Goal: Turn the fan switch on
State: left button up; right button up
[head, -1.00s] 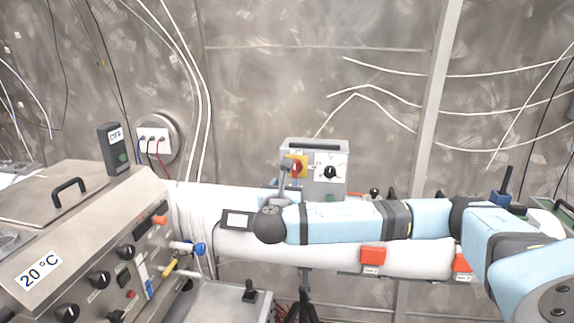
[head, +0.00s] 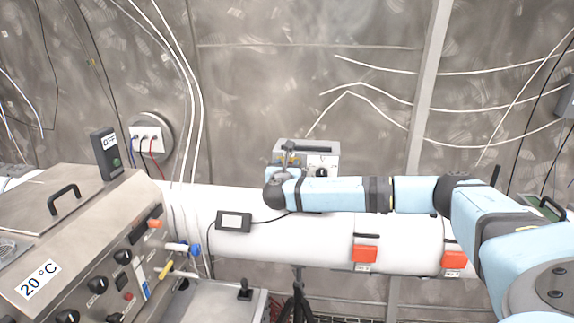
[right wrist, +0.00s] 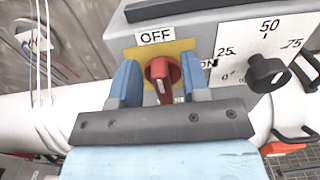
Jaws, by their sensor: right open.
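The fan switch is a red rotary knob (right wrist: 163,76) on a yellow plate (right wrist: 150,52) on a grey control box (head: 291,147). An OFF label (right wrist: 155,37) is above the knob, and an ON label (right wrist: 208,64) at its right is partly covered by a finger. The knob's handle stands roughly upright in the right wrist view, toward OFF. My right gripper (right wrist: 160,72) is open, with one blue finger on each side of the knob; contact cannot be told. In the head view the right gripper (head: 289,156) is in front of the box and hides the knob. My left gripper is not in view.
A black dial (right wrist: 268,72) with a number scale is right of the switch. A large white pipe (head: 330,232) with red boxes (head: 364,254) runs below my right arm. A steel console (head: 75,225) stands at the left. A tripod (head: 298,300) is below the pipe.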

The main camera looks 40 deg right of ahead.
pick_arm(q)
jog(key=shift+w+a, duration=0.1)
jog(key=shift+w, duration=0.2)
pick_arm(e)
grip_shut()
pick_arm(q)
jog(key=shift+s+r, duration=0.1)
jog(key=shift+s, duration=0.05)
